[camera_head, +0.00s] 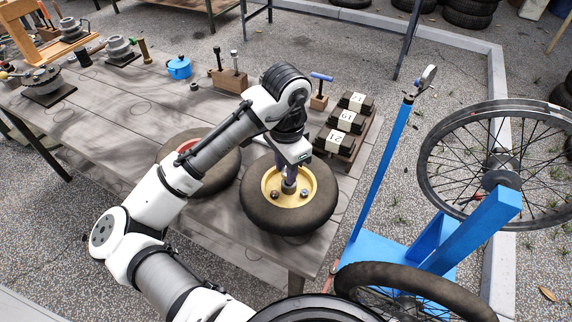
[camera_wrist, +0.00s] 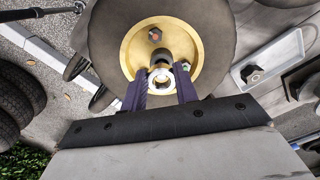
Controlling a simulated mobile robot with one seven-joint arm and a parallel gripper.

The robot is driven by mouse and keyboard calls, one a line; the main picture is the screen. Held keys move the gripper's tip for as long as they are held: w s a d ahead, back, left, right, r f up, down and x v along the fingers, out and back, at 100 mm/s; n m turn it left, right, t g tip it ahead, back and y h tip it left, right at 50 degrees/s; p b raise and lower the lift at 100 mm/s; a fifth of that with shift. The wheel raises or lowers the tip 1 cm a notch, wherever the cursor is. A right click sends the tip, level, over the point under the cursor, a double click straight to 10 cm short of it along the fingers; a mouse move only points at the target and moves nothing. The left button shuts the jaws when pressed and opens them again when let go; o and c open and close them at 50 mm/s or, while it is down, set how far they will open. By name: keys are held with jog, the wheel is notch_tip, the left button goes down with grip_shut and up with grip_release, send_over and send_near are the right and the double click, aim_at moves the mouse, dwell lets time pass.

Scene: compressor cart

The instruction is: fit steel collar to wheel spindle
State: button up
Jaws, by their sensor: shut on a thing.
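The wheel (camera_head: 257,211), a dark tyre with a yellow hub (camera_head: 272,181), lies flat on the table's front right corner. My gripper (camera_head: 289,178) points down over the hub's middle, its purple fingers shut on the steel collar (camera_head: 289,187). In the wrist view the collar (camera_wrist: 161,79) is a bright ring between the fingertips, with a dark cylinder (camera_wrist: 158,56) beside it over the yellow hub (camera_wrist: 190,45). The spindle is mostly hidden, and I cannot tell whether the collar is around it or above it. Bolt heads (camera_head: 304,193) show on the hub.
A second tyre with a red hub (camera_head: 187,145) lies left, under my arm. Labelled dark blocks (camera_head: 345,121) and a blue-handled tool (camera_head: 321,77) stand behind the wheel. A blue stand (camera_head: 382,170) with spoked wheels is right of the table. The table's left front is clear.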

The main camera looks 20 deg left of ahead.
jog(key=shift+f+b, duration=0.8)
jog(key=shift+f, duration=0.65)
jog(key=o, duration=1.5)
jog(key=shift+c, duration=0.2)
jog(key=shift+r, duration=0.15)
notch_tip(320, 180, up, 7)
jog(key=p, duration=0.7)
notch_tip(320, 180, up, 14)
jog(key=shift+f+b, duration=0.2)
jog(key=shift+b, duration=0.2)
